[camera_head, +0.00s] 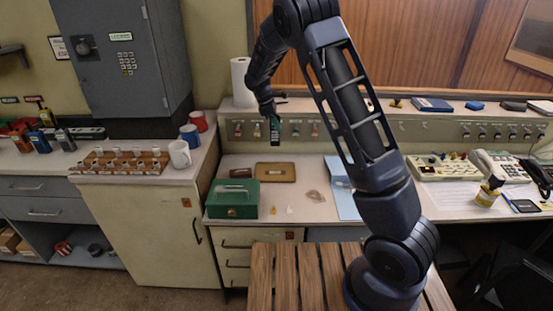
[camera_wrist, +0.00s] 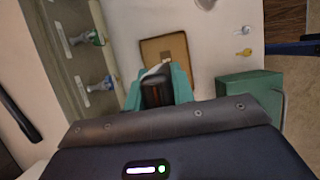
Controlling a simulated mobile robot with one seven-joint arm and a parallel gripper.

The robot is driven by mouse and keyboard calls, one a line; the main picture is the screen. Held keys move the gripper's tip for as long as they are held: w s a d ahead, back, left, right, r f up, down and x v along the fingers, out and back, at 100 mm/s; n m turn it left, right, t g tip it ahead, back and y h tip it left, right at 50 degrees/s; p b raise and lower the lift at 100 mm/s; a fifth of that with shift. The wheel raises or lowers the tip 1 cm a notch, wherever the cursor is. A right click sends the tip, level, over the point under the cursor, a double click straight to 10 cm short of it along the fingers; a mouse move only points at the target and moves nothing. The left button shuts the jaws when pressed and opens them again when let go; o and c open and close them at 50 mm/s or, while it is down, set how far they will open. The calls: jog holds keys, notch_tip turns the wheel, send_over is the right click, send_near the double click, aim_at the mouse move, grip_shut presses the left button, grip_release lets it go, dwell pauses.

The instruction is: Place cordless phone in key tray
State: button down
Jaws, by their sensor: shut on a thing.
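My gripper (camera_head: 273,116) hangs above the back of the counter, in front of the row of key hooks, shut on a dark upright thing that I take to be the cordless phone (camera_head: 274,132). In the wrist view the dark phone (camera_wrist: 154,92) shows between teal shapes at the gripper's tip. The shallow tan key tray (camera_head: 287,172) lies on the counter below the gripper, apart from the phone. In the wrist view the tray (camera_wrist: 148,50) lies just beyond the phone, which covers part of its near edge. A small brown square lies in it.
A green cash box (camera_head: 232,199) stands in front and left of the tray, also in the wrist view (camera_wrist: 235,96). A small dark brown item (camera_head: 240,173) lies left of the tray. Key hooks (camera_wrist: 97,38) line the panel behind. A blue folder (camera_head: 343,200) lies right; mugs (camera_head: 181,154) stand left.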

notch_tip(320, 180, down, 16)
jog(key=shift+r, duration=0.2)
dwell(0.4)
jog(key=shift+f, duration=0.1)
jog(key=c, duration=1.2)
grip_release()
